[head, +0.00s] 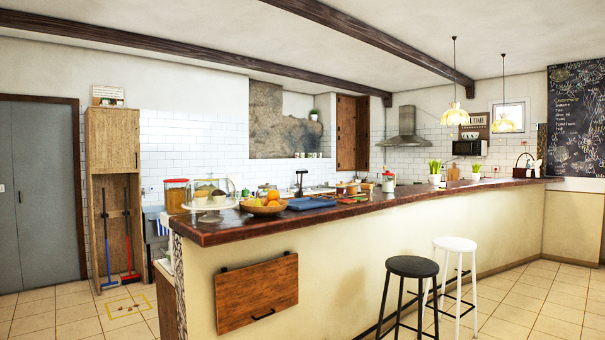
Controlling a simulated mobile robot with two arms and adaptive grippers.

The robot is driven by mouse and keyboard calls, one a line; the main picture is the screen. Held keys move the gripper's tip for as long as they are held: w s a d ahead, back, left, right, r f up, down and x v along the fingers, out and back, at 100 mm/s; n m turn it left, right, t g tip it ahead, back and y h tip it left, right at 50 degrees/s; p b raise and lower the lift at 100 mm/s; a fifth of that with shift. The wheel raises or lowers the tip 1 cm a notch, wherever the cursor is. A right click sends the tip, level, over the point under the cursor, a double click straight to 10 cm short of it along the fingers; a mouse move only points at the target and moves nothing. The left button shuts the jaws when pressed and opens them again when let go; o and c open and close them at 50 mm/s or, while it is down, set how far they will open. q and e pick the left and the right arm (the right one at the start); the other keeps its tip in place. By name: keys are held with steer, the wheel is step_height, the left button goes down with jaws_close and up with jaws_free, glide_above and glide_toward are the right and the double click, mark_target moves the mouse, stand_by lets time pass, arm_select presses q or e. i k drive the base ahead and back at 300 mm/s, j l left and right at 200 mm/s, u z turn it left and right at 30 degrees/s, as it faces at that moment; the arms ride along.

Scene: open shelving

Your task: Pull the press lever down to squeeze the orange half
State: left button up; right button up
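A small dark upright device (300,183) with an arm at its top stands at the back of the long wooden counter (240,228). It may be the press, but it is too small to tell, and I cannot make out a lever position or an orange half in it. A wooden bowl (263,209) of fruit stands near the counter's left end, with an orange (273,196) on top. Neither of my grippers shows in the head view.
A glass-domed cake stand (209,205) is left of the bowl and a blue tray (311,203) is right of it. A black stool (412,267) and a white stool (455,244) stand before the counter. Tiled floor (515,312) is open at the right.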

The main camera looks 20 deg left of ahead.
mark_target(299, 194)
steer(key=i+j+u, duration=0.15)
steer(key=j, duration=0.2)
steer(key=j+u, duration=0.15)
steer(key=j, duration=0.2)
steer(key=i+j+u, duration=0.6)
steer(key=j, duration=0.15)
steer(key=i+j+u, duration=0.85)
steer(key=i+u, duration=0.45)
steer(key=i+z, duration=0.1)
steer(key=i, duration=0.5)
steer(key=i+j+z, duration=0.1)
steer(key=i, duration=0.5)
steer(key=i+j+z, duration=0.1)
steer(key=i, duration=0.5)
steer(key=i+z, duration=0.25)
steer(key=z, duration=0.2)
steer(key=i+j+z, duration=0.1)
steer(key=i+z, duration=0.15)
steer(key=z, duration=0.2)
steer(key=i+j+z, duration=0.2)
steer(key=z, duration=0.25)
steer(key=i+j+z, duration=0.25)
steer(key=z, duration=0.15)
steer(key=i+j+z, duration=0.2)
steer(key=z, duration=0.25)
steer(key=i+j+z, duration=0.25)
steer(key=z, duration=0.2)
